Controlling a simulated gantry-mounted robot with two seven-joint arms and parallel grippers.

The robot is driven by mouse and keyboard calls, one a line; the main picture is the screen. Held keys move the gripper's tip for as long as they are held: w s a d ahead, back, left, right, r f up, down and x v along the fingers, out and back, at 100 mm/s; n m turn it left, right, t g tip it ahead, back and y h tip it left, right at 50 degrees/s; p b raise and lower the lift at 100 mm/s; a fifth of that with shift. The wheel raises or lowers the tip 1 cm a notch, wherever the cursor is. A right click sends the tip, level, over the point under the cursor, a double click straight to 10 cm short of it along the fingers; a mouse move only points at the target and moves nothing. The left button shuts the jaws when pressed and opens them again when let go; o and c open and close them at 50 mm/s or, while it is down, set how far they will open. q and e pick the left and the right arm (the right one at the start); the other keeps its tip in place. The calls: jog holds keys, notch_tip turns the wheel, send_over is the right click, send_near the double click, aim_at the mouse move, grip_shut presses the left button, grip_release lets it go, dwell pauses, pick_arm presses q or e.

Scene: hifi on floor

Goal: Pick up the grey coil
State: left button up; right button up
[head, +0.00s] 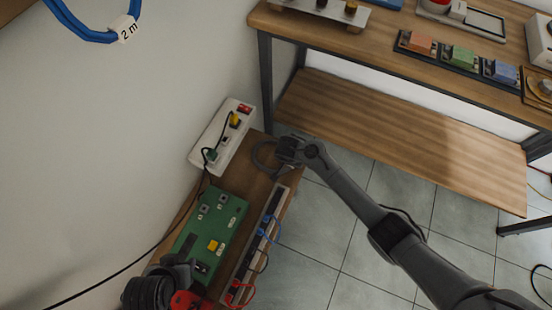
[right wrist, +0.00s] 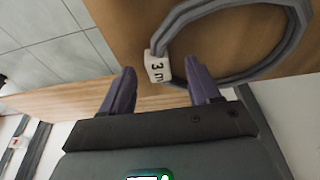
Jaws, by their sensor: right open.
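The grey coil (head: 255,156) lies at the far end of the brown wooden surface in the head view. In the right wrist view the grey coil (right wrist: 296,38) is a ring of several strands with a white "3 m" tag (right wrist: 158,67). My right gripper (head: 282,152) is at the coil's right side. In the right wrist view its two fingers (right wrist: 161,82) are spread, with the tag between and just beyond their tips. I cannot tell whether they touch the coil. My left gripper (head: 185,271) is dark and low at the left, over the green board; its jaws are unclear.
A white power strip (head: 222,135) with plugs sits beside the coil. A green board (head: 210,228) and a strip with blue and red cables (head: 252,245) lie nearer. A blue coil (head: 85,35) tagged "2 m" hangs on the wall. A workbench (head: 400,65) stands at upper right.

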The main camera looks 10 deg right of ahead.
jog(key=shift+w+f, duration=0.1)
jog(key=shift+f, duration=0.1)
jog(key=shift+c, duration=0.2)
jog(key=shift+c, duration=1.2)
grip_shut()
jog(key=shift+r+p, duration=0.35)
jog(key=shift+r, duration=0.05)
jog(key=r+p, duration=0.3)
jog(key=r, duration=0.1)
jog(key=shift+s+d+r, duration=0.1)
jog(key=shift+s+d, duration=0.2)
jog(key=shift+d, duration=0.05)
jog(key=s+d+r+p, duration=0.5)
jog(key=s+d+r, duration=0.1)
jog(key=d, duration=0.3)
jog(key=shift+s+p, duration=0.15)
jog(key=shift+p, duration=0.25)
